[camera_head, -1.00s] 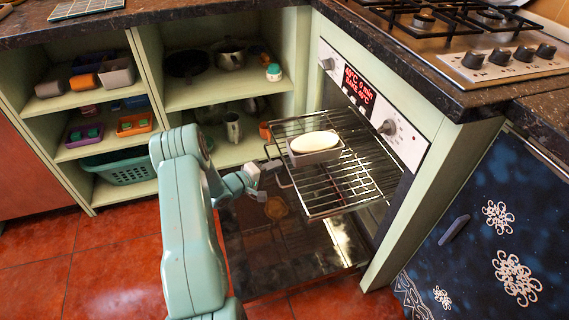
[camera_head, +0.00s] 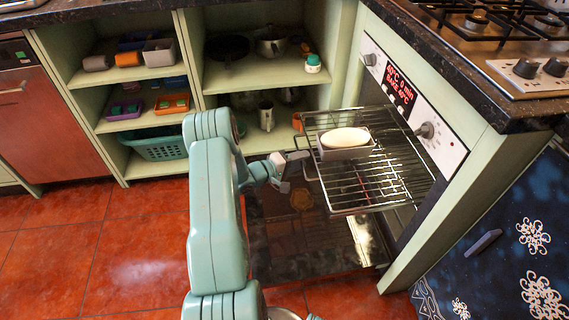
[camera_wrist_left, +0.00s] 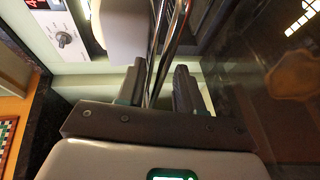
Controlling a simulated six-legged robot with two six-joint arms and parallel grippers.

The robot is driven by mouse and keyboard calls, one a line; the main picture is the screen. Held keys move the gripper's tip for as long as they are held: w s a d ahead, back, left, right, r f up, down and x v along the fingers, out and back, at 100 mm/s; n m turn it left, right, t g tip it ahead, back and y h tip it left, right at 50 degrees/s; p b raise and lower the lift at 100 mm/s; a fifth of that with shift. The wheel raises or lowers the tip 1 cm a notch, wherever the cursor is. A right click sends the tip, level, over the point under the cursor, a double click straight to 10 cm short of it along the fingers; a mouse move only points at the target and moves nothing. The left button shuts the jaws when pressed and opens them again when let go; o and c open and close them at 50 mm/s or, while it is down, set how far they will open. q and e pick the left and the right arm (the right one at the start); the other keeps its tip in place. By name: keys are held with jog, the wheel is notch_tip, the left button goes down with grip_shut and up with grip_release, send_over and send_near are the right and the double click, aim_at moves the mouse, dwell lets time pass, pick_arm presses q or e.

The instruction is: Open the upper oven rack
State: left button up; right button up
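The upper oven rack (camera_head: 385,181), a wire grid, is slid well out of the oven over the lowered glass door (camera_head: 300,255). A grey pan (camera_head: 345,153) with a pale loaf (camera_head: 346,138) sits on it. My left gripper (camera_head: 293,172) is at the rack's outer left edge, beside its front bar. In the left wrist view the two dark fingers (camera_wrist_left: 160,88) stand apart, with shiny rack bars (camera_wrist_left: 165,50) running between or just beyond them. I cannot tell whether they touch. My right gripper is not in view.
The oven control panel (camera_head: 412,100) with knobs is above the rack. Open shelves (camera_head: 225,90) with pots and boxes stand to the left. The red tiled floor (camera_head: 120,240) at the left is clear.

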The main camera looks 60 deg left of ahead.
pick_arm(q)
jog(key=p+v, duration=0.3)
jog(key=v, duration=1.2)
jog(key=shift+s+p, duration=0.3)
jog(key=shift+p, duration=0.1)
jog(key=shift+s, duration=0.1)
